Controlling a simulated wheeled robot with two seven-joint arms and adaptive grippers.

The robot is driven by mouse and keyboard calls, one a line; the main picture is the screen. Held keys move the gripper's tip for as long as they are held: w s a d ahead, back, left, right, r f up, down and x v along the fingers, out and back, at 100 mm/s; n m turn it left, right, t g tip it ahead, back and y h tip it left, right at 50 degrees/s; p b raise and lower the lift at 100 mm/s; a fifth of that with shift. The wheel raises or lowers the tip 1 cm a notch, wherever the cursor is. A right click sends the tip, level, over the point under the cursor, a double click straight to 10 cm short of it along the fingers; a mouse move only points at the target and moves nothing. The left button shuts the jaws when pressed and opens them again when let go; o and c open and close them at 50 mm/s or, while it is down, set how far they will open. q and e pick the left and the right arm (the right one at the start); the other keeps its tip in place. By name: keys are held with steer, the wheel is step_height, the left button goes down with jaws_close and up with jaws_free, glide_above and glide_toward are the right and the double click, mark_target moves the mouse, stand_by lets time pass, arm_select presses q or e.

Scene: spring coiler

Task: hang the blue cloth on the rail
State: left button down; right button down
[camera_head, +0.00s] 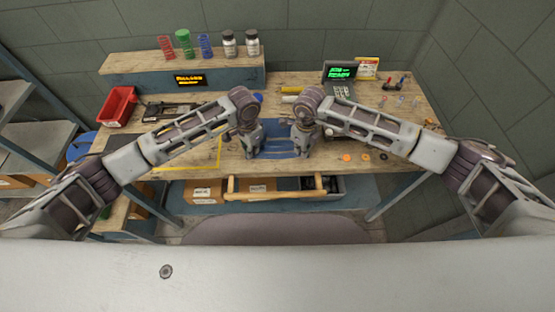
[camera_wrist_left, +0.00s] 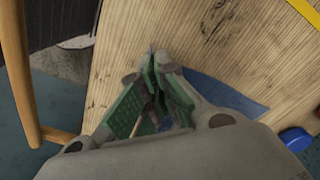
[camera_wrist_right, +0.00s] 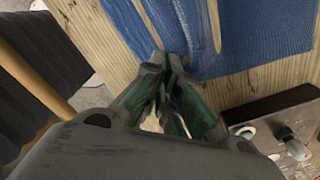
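The blue cloth (camera_head: 279,146) lies on the wooden bench top between my two grippers, near the front edge. My left gripper (camera_head: 253,153) is low at the cloth's left side. In the left wrist view its fingers (camera_wrist_left: 153,62) are closed together, with a wedge of cloth (camera_wrist_left: 222,92) beside them; whether cloth is pinched is hidden. My right gripper (camera_head: 301,153) is at the cloth's right side. In the right wrist view its fingers (camera_wrist_right: 166,68) are closed at the edge of the gathered, folded cloth (camera_wrist_right: 262,35). The wooden rail (camera_head: 273,196) runs along the bench front, below the top, and is bare.
A red bin (camera_head: 117,106) stands at the back left. A shelf (camera_head: 130,61) holds coloured springs and jars. A small green-lit display (camera_head: 340,71) stands at the back right. Orange rings (camera_head: 347,157) lie right of the right gripper.

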steer(key=shift+d, duration=0.1)
stand_by(0.6)
